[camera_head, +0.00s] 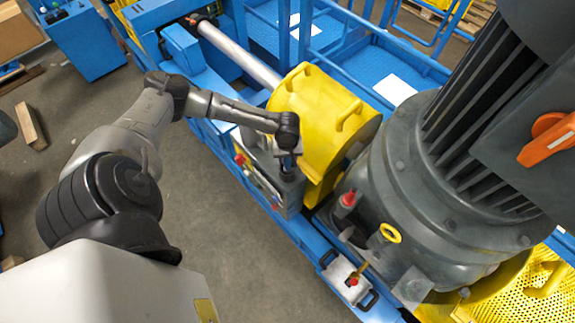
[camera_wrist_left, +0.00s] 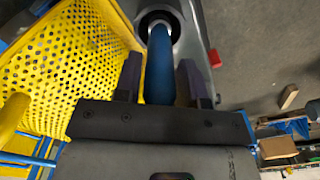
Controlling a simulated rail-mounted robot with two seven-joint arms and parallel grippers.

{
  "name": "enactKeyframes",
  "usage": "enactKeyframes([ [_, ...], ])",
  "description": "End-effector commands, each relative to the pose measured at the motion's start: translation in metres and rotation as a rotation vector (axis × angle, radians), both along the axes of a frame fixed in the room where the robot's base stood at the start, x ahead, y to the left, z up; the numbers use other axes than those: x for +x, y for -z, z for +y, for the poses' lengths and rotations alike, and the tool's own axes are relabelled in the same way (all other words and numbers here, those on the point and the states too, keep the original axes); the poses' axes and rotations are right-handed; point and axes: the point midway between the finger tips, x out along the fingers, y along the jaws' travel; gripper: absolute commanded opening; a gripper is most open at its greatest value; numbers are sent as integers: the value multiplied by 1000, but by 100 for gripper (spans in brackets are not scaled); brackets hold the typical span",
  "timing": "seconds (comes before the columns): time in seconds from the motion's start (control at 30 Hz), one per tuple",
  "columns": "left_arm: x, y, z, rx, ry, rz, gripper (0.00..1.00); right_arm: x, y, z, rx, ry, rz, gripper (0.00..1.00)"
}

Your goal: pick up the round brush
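The round brush shows as a blue, rod-like handle (camera_wrist_left: 160,70) standing out of a round dark opening in a grey holder (camera_wrist_left: 190,15) in the left wrist view. Its bristle end is hidden in the holder. My left gripper (camera_wrist_left: 160,80) is around the handle, with one dark finger on each side and narrow gaps between. In the head view my left gripper (camera_head: 287,170) points down at the grey holder box (camera_head: 290,195) beside the yellow guard, and the brush is hidden there. My right gripper is in neither view.
The yellow perforated guard (camera_wrist_left: 70,70) stands close to the left gripper. A large grey motor (camera_head: 420,180) fills the right of the head view. A wooden plank (camera_head: 30,127) lies on the open floor at left.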

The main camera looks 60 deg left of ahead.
Motion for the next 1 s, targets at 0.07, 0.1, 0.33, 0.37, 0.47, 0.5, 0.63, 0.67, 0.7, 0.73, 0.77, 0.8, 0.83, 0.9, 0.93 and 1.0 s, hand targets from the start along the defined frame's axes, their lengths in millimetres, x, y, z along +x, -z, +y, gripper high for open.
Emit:
enactKeyframes([
  [0.07,0,0,0,0,0,0,29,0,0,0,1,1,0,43],
  [0.1,0,0,0,0,0,0,26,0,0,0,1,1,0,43],
  [0.33,0,0,0,0,0,0,4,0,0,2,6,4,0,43],
  [0.37,0,0,0,0,0,0,4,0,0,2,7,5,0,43],
  [0.47,0,0,0,0,0,0,4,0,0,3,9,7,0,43],
  [0.5,0,-1,0,0,0,0,4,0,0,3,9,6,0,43],
  [0.63,0,-7,1,1,-1,-1,4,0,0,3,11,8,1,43],
  [0.67,1,-10,1,1,-1,-1,4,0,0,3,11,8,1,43],
  [0.7,1,-16,1,1,-1,-1,4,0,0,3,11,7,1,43],
  [0.73,1,-20,1,0,-1,-2,4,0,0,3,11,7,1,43],
  [0.77,0,-25,0,0,0,-2,4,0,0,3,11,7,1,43],
  [0.8,1,-33,1,1,0,-2,4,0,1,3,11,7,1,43],
  [0.83,1,-38,1,1,0,-4,4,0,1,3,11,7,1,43],
  [0.9,0,-51,1,1,1,-2,4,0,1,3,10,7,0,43],
  [0.93,0,-56,1,1,1,-3,4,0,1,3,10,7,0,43],
  [1.0,1,-67,1,1,1,-3,4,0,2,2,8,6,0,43],
])
